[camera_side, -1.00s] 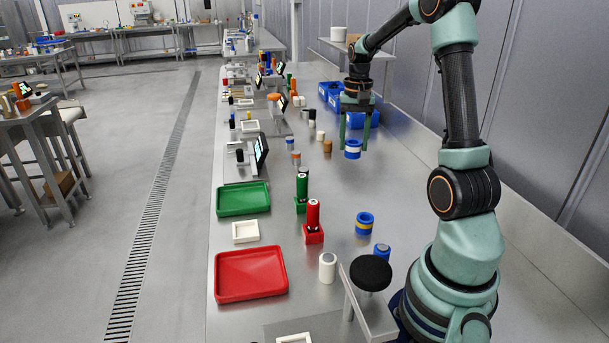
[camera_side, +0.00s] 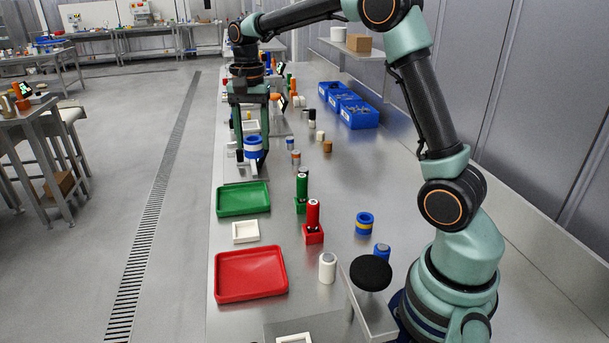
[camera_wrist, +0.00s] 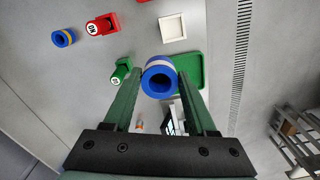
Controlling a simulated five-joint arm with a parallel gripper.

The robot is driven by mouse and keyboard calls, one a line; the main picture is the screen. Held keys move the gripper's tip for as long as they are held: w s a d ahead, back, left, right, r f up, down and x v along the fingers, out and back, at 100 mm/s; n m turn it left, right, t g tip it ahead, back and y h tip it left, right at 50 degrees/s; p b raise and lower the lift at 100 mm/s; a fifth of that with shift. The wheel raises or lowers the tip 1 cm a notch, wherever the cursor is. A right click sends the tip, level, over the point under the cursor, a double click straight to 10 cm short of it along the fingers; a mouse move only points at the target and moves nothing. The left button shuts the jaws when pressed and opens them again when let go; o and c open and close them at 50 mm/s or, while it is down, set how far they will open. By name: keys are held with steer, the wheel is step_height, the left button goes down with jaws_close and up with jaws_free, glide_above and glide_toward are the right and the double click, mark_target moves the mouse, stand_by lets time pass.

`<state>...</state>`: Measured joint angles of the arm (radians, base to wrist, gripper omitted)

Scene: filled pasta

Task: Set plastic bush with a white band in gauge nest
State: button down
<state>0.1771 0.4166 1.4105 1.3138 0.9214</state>
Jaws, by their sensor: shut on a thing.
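The blue plastic bush with a white band (camera_side: 253,147) is held between the fingers of my gripper (camera_side: 251,152), raised above the left side of the bench. In the wrist view the same bush (camera_wrist: 160,80) shows its round open end between my two green fingertips (camera_wrist: 160,76). A gauge with a pale body and a dark screen stands beneath the gripper in the side view; the bush and fingers hide most of it. Part of its screen (camera_wrist: 172,126) shows in the wrist view. I cannot make out the nest.
A green tray (camera_side: 243,199), a white square tray (camera_side: 245,231) and a red tray (camera_side: 250,276) lie nearer. Red (camera_side: 313,217) and green (camera_side: 302,188) cylinders stand in holders. A blue bush with a yellow band (camera_side: 364,224) stands right. Blue bins (camera_side: 358,114) line the back right.

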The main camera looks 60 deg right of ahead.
glide_above(246, 233)
step_height(246, 233, down, 15)
steer(key=shift+f, duration=2.45)
steer(key=shift+f, duration=0.15)
steer(key=shift+c, duration=1)
jaws_free()
